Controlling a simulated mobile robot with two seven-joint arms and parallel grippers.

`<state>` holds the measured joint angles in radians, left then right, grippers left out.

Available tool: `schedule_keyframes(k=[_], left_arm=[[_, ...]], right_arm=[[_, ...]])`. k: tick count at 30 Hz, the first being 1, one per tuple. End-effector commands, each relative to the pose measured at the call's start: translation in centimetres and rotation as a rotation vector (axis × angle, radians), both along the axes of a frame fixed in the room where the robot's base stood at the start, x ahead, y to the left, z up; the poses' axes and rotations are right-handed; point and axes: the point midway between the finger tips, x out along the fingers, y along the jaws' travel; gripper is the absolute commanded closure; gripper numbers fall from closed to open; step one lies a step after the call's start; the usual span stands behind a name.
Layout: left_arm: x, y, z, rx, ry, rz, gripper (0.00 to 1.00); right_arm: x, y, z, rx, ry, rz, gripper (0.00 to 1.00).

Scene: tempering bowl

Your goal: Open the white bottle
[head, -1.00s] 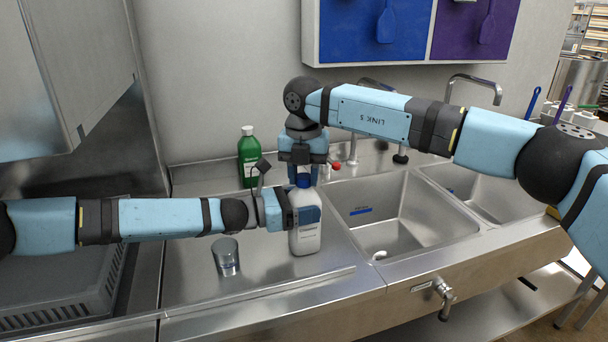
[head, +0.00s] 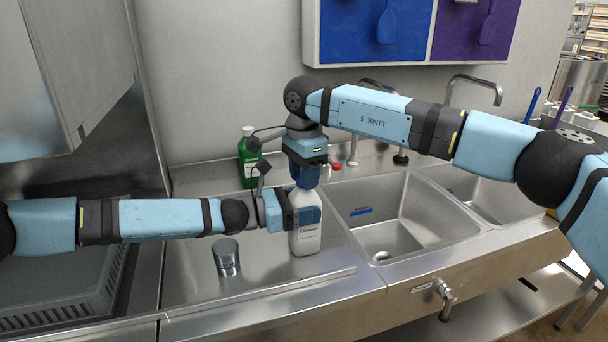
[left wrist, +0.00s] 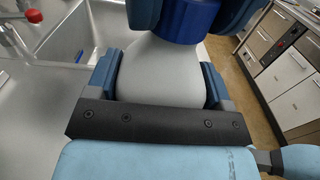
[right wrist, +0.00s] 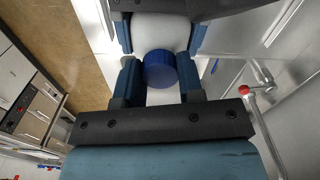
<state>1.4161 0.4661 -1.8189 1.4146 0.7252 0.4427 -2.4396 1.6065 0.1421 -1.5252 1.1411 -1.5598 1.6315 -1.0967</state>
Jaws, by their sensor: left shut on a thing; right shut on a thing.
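The white bottle (head: 306,240) stands upright on the steel drainboard, left of the sink basins. My left gripper (head: 304,216) is shut around its body from the left; its two fingers press the white sides in the left wrist view (left wrist: 160,78). My right gripper (head: 305,180) comes down from above and is shut on the blue cap (right wrist: 160,69), with a finger on each side of it in the right wrist view. The cap sits at the bottle's neck; in the head view the right gripper hides most of it. I cannot tell whether the cap is loose.
A green bottle (head: 248,160) stands behind, by the wall. Steel sink basins (head: 390,215) lie to the right, with a tap (head: 475,85) behind. A grey crate (head: 70,285) is at the lower left.

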Motion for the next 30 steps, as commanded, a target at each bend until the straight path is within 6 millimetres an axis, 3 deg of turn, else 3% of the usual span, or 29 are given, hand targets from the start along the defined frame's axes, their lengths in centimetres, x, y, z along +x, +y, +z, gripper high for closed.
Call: schedule_keyframes(k=[9, 15, 30], left_arm=[[0.03, 0.02, -0.04, 0.001, 0.001, 0.001, 0.92], [0.03, 0.03, -0.04, 0.001, 0.001, 0.001, 0.92], [0.02, 0.03, -0.03, 0.0, 0.001, 0.001, 0.92]], right_arm=[[-0.06, 0.0, 0.04, 0.0, 0.001, 0.698, 0.94], [-0.04, -0.03, 0.05, 0.0, 0.001, 0.963, 0.94], [-0.05, -0.02, 0.05, 0.0, 0.001, 0.967, 0.94]])
